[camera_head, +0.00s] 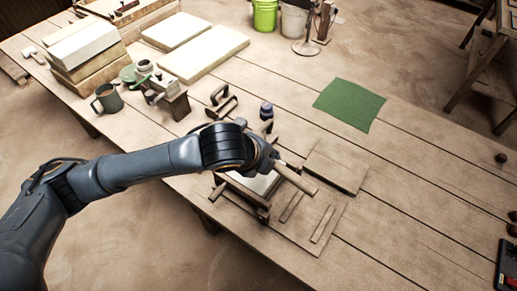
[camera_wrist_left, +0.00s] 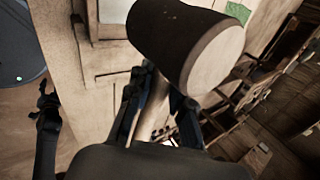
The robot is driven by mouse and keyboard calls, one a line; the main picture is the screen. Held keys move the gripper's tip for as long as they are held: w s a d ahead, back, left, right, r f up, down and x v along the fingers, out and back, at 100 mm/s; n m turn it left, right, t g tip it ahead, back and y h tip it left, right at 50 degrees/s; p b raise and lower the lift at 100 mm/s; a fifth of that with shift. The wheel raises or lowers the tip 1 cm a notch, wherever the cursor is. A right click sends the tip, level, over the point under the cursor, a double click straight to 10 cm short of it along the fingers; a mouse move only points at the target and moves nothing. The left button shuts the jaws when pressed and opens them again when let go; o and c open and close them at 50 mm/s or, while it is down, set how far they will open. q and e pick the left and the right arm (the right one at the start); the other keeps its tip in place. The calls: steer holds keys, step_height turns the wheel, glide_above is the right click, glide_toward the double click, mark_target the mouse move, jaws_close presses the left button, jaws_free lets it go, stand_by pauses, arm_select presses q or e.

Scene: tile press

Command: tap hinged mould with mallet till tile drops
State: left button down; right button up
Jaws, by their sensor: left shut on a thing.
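My left gripper (camera_head: 268,160) reaches over the bench from the left and is shut on the mallet's handle. In the left wrist view the mallet (camera_wrist_left: 172,40) fills the upper middle, with a dark round head and a pale end face. Its handle runs down between my left gripper's fingers (camera_wrist_left: 158,100). In the head view a pale wooden part of the mallet (camera_head: 298,180) sticks out to the lower right. The wooden mould (camera_head: 264,213) is below, its pale plate partly hidden by my arm. I cannot tell whether the mallet touches it.
A flat board (camera_head: 336,166) lies right of the mould. A green cloth (camera_head: 348,104) lies behind. A grey mug (camera_head: 107,98), a small vise-like device (camera_head: 168,92), pale slabs (camera_head: 204,54) and a purple-topped jar (camera_head: 266,111) stand left and back. The bench's right side is mostly clear.

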arm_select(q)
steer(key=w+m+g+p, duration=0.1)
steer(key=m, duration=0.1)
steer(key=w+a+f+m+g+h+p, duration=0.1)
steer(key=m, duration=0.1)
steer(key=w+f+m+g+h+p, duration=0.1)
steer(key=m, duration=0.2)
steer(key=shift+w+a+f+g+p, duration=0.2)
steer(key=shift+w+g+p, duration=0.1)
steer(key=shift+p, duration=0.1)
steer(key=shift+w+a+f+m, duration=0.15)
steer(key=shift+a+f+m, duration=0.25)
steer(key=shift+f, duration=0.1)
step_height(320, 180, down, 5)
steer(key=b, duration=0.3)
steer(key=shift+b, duration=0.4)
arm_select(e)
steer(key=shift+w+r, duration=0.3)
steer(key=shift+a, duration=0.15)
